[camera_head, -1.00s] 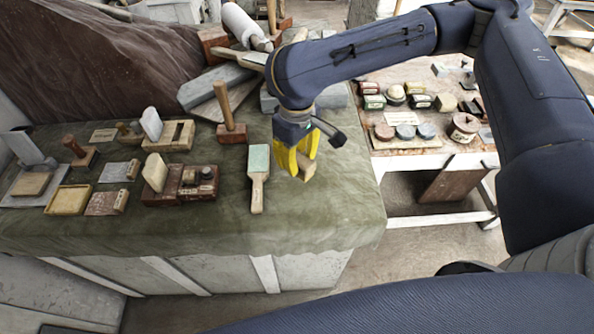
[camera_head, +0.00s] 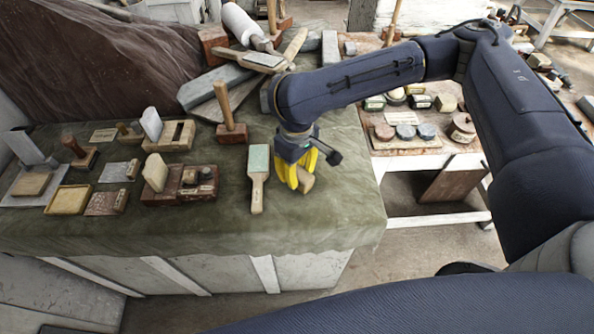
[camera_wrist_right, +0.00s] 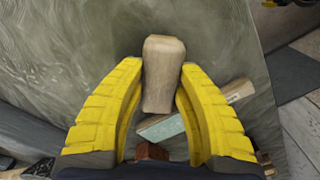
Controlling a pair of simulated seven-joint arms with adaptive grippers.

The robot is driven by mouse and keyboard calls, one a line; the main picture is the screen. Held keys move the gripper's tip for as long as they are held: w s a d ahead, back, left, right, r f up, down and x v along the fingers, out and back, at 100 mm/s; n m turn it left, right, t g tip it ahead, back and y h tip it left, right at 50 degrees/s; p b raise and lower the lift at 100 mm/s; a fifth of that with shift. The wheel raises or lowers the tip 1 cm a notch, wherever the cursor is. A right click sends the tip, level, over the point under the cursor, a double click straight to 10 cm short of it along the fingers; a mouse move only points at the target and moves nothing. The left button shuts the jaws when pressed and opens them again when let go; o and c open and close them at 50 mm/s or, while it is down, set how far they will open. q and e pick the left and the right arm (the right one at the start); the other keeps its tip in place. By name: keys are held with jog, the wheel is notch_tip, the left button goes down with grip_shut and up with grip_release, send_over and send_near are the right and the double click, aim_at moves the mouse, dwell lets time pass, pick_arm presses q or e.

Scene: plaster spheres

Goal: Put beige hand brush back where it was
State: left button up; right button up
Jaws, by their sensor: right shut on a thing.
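The beige hand brush (camera_head: 306,183) is between the yellow fingers of my right gripper (camera_head: 300,178) at the right part of the green cloth. In the right wrist view the brush (camera_wrist_right: 162,72) is a pale wooden block that sticks out past the fingertips (camera_wrist_right: 158,92), with a finger on each side. The gripper is shut on it. The fingers hide part of the brush in the head view. It is low over the cloth, and I cannot tell whether it touches. My left gripper is not in view.
A green-faced wooden float (camera_head: 258,175) lies just left of my right gripper. A wooden mallet (camera_head: 229,115) stands behind it. Several tools and blocks fill the left side of the green cloth (camera_head: 330,215). Bare cloth lies in front and to the right.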

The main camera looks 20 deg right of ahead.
aim_at(297, 171)
jog(key=shift+f, duration=0.15)
jog(key=o, duration=1)
jog(key=shift+o, duration=0.2)
notch_tip(297, 171, up, 12)
